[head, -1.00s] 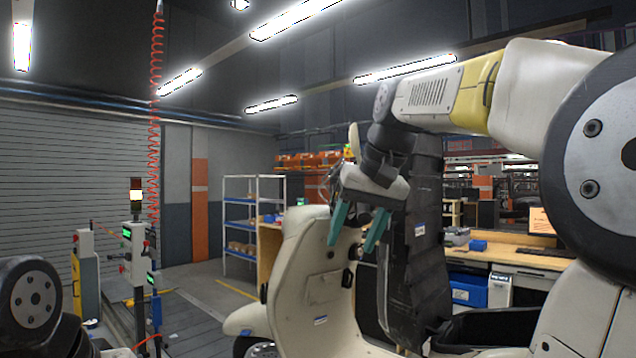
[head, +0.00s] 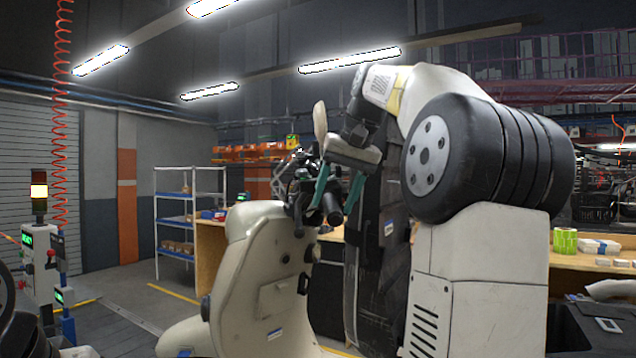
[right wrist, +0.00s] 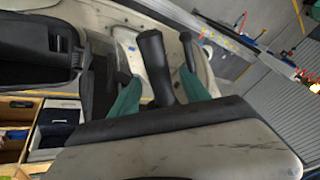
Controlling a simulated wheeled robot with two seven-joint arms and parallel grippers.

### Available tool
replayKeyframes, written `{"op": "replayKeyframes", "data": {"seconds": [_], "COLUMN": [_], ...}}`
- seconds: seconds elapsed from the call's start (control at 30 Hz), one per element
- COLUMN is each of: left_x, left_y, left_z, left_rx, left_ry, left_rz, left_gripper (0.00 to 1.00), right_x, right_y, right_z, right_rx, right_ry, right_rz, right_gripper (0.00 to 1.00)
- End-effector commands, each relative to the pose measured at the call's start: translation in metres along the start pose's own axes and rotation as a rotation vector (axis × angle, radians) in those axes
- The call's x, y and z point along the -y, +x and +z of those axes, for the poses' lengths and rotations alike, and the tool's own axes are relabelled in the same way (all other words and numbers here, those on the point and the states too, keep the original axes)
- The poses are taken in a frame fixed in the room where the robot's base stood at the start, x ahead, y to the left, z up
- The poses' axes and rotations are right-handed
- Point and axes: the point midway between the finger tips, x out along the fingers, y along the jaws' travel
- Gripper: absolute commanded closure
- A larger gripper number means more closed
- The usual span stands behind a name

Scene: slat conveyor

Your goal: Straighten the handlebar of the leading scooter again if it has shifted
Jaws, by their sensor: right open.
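The cream scooter (head: 262,285) stands upright in the head view, left of my right arm. Its dark handlebar (head: 303,186) is at the top of the front shield, partly hidden by my gripper. My right gripper (head: 337,192) is open, with green fingers pointing down at the black handlebar grip (head: 334,213). In the right wrist view the grip (right wrist: 155,62) stands between the two spread green fingers (right wrist: 156,93), with visible space on both sides. I cannot tell from these views whether the handlebar is straight. My left gripper is not in view.
A white shelf rack (head: 190,213) and a wooden bench stand behind the scooter. A control post with a signal lamp (head: 39,192) stands at the left, with a red coiled hose (head: 62,110) hanging near it. Another workbench (head: 590,264) is at the right.

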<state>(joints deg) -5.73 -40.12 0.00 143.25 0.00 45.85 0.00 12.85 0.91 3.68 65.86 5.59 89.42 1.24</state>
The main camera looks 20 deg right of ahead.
Motion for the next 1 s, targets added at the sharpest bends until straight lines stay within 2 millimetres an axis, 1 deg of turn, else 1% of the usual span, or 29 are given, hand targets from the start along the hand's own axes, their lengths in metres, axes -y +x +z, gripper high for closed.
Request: {"op": "replayKeyframes", "data": {"seconds": [0.03, 0.1, 0.2, 0.47, 0.5, 0.67, 0.7, 0.77, 0.83, 0.87, 0.9, 0.97, 1.0], "left_x": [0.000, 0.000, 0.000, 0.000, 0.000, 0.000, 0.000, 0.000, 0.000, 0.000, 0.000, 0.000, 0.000], "left_y": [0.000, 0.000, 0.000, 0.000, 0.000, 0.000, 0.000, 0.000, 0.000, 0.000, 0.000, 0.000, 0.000], "left_z": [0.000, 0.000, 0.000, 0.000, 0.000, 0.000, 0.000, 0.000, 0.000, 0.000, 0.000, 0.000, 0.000], "left_rx": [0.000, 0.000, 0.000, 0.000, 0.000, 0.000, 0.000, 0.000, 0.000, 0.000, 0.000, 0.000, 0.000], "left_ry": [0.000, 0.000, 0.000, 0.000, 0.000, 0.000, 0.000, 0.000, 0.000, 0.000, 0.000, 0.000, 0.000], "left_rz": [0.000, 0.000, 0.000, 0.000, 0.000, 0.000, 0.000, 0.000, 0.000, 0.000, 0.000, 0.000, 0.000], "left_gripper": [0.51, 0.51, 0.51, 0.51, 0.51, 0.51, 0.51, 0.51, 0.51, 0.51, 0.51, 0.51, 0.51], "right_x": [0.000, 0.000, 0.000, 0.000, 0.000, 0.000, 0.000, 0.000, 0.000, 0.000, 0.000, 0.000, 0.000], "right_y": [0.006, 0.013, 0.018, 0.020, 0.020, 0.020, 0.020, 0.020, 0.020, 0.020, 0.020, 0.020, 0.020], "right_z": [0.001, 0.000, 0.000, 0.000, 0.000, 0.000, 0.000, 0.000, 0.000, 0.000, 0.000, 0.000, 0.000], "right_rx": [0.002, 0.001, 0.000, -0.001, -0.001, -0.001, -0.001, -0.001, -0.001, -0.001, -0.001, -0.001, -0.001], "right_ry": [0.000, 0.000, 0.000, 0.000, 0.000, 0.000, 0.000, 0.000, 0.000, 0.000, 0.000, 0.000, 0.000], "right_rz": [0.000, 0.000, 0.000, 0.000, 0.000, 0.000, 0.000, 0.000, 0.000, 0.000, 0.000, 0.000, 0.000], "right_gripper": [0.45, 0.45, 0.45, 0.45, 0.47, 0.79, 0.87, 0.98, 1.00, 0.77, 0.85, 0.97, 1.00]}}
